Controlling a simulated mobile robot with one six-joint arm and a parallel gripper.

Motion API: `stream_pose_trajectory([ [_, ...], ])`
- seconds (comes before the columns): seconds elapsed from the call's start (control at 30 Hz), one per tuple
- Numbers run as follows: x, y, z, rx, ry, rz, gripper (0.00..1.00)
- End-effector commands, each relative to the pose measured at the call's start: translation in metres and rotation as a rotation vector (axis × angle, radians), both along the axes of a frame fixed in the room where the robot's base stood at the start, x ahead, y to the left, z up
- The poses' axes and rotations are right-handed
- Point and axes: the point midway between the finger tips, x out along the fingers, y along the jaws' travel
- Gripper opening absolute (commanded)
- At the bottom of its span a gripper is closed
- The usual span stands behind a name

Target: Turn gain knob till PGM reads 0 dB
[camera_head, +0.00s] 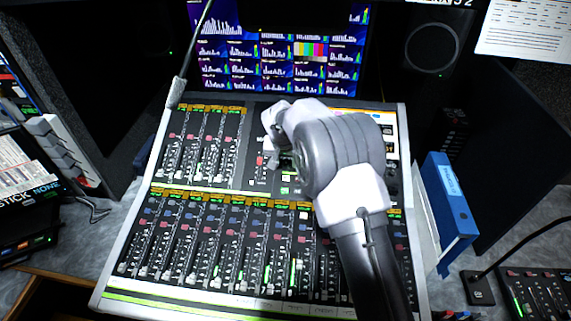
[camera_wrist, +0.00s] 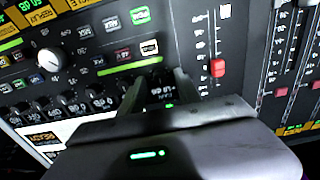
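My gripper (camera_head: 273,150) is low over the middle of the upper part of a mixing console (camera_head: 112,262) in the head view. In the wrist view its two fingers (camera_wrist: 158,88) stand apart against the panel. Between them are a dark patch and a small, lit, upside-down readout (camera_wrist: 162,90), too small and partly covered to read surely. No gain knob shows clearly between the fingers; my gripper body hides that spot. I cannot tell whether the fingers press on a knob. A white round knob (camera_wrist: 47,60) is on the panel to the left, apart from the fingers.
A red fader cap (camera_wrist: 218,68) is close right of the fingers. Small black knobs (camera_wrist: 70,102) line the panel to the left. A screen wall (camera_head: 275,60) stands behind the console. A blue binder (camera_head: 450,205) is at its right, and a thin microphone stalk (camera_head: 192,55) rises at its upper left.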

Motion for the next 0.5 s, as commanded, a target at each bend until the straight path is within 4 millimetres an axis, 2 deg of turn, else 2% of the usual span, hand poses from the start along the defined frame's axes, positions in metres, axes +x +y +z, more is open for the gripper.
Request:
stream_pose_trajectory([
  [0.37, 0.0028, -0.0001, -0.0059, 0.000, 0.000, 0.000, 0.40],
  [0.5, 0.0027, -0.0001, -0.0058, 0.000, 0.000, 0.000, 0.12],
])
